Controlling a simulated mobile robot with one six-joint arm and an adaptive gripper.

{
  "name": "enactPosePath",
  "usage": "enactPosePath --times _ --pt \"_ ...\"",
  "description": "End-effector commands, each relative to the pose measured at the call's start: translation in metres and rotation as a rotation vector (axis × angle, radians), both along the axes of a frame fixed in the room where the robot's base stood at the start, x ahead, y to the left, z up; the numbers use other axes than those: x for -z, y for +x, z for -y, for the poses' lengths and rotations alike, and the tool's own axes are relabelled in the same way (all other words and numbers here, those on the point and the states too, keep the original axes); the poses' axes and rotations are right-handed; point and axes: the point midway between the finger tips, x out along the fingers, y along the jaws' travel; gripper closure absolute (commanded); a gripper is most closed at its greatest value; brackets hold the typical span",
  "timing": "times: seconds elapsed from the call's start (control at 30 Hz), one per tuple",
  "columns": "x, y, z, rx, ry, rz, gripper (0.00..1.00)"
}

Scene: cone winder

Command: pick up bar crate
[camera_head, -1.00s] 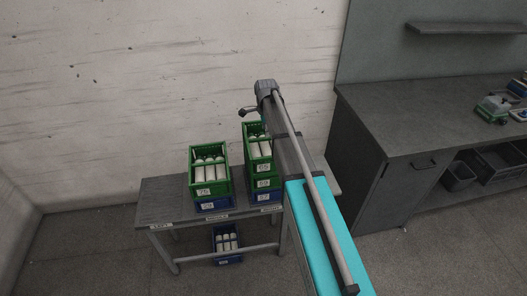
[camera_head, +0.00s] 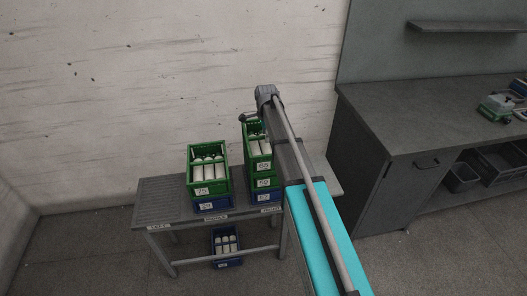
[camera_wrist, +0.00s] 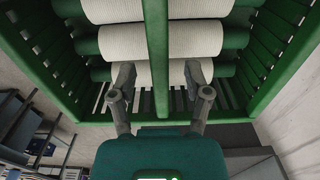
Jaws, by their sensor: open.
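A green slatted crate with a bar across its top stands uppermost in the right stack (camera_head: 254,167) in the head view, holding white yarn cones. In the wrist view the same green crate (camera_wrist: 40,55) fills the upper part, with its bar (camera_wrist: 157,40) running down the middle over the white cones. My gripper (camera_wrist: 160,73) is open, with one finger on each side of the bar and gaps between them. In the head view my gripper (camera_head: 248,118) is over the back of the right stack, partly hidden by my arm. I cannot tell how far its tips reach below the bar.
A green crate (camera_head: 208,188) on a blue crate (camera_head: 213,204) stands close at the left. Both stacks stand on a grey table (camera_head: 160,205), whose left part is bare. A blue crate of cones (camera_head: 226,262) sits below. The wall is behind; a workbench (camera_head: 430,110) is right.

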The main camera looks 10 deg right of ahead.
Motion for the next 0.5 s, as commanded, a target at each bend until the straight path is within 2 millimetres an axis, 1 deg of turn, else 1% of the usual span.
enactPosePath --times 0.03,0.13,0.5 --pt "0.0075 0.0 0.0 0.0 0.0 0.0 0.37" --pt "0.0121 0.0 0.0001 0.0 0.0 0.0 0.37" --pt "0.0141 0.0 0.0004 0.0 0.0 0.0 0.37"
